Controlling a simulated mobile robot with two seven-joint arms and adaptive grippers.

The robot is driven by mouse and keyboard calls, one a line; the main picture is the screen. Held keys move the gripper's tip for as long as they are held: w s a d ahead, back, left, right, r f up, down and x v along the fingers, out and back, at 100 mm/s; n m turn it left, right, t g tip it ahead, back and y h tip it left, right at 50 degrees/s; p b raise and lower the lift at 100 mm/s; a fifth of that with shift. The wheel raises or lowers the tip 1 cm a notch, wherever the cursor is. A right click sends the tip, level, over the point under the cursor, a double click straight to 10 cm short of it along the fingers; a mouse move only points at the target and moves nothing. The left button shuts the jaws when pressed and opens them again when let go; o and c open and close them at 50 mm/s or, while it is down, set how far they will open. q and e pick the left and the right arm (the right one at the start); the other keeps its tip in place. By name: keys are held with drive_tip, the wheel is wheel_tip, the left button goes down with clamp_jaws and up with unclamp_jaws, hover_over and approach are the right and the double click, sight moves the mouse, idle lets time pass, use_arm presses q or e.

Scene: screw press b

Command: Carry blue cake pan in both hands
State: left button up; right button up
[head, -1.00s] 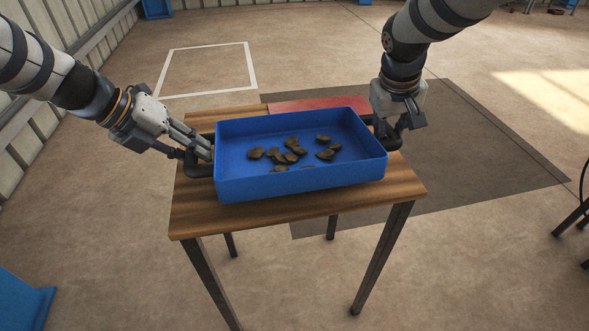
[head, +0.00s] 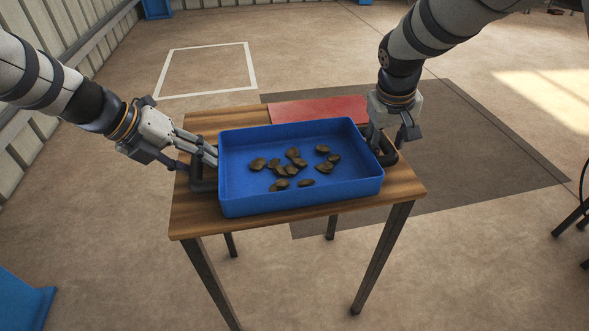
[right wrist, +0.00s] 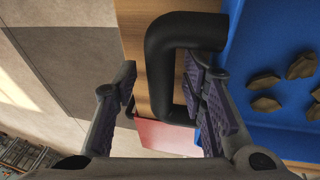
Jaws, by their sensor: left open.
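The blue cake pan (head: 300,201) sits level on the wooden table and appears to rest on it. Several brown lumps (head: 293,153) lie inside it. Its black left handle (head: 203,187) is beside my left gripper (head: 211,154), which is open with its fingers at the handle and pan's left side. My right gripper (head: 384,140) is at the black right handle (head: 389,157). In the right wrist view the fingers (right wrist: 163,95) stand apart on either side of the handle bar (right wrist: 163,72), with visible gaps. The left fingertips' exact contact is unclear.
The wooden table (head: 405,188) has bare top in front of and beside the pan. A red flat panel (head: 318,108) lies behind the pan. A dark floor patch (head: 480,160) spreads to the right, and a white floor outline (head: 205,46) is behind. A blue object (head: 22,300) stands at lower left.

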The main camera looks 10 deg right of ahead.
drive_tip(key=shift+s, duration=0.1)
use_arm(q)
drive_tip(key=v, duration=0.8)
use_arm(e)
drive_tip(key=v, duration=1.2)
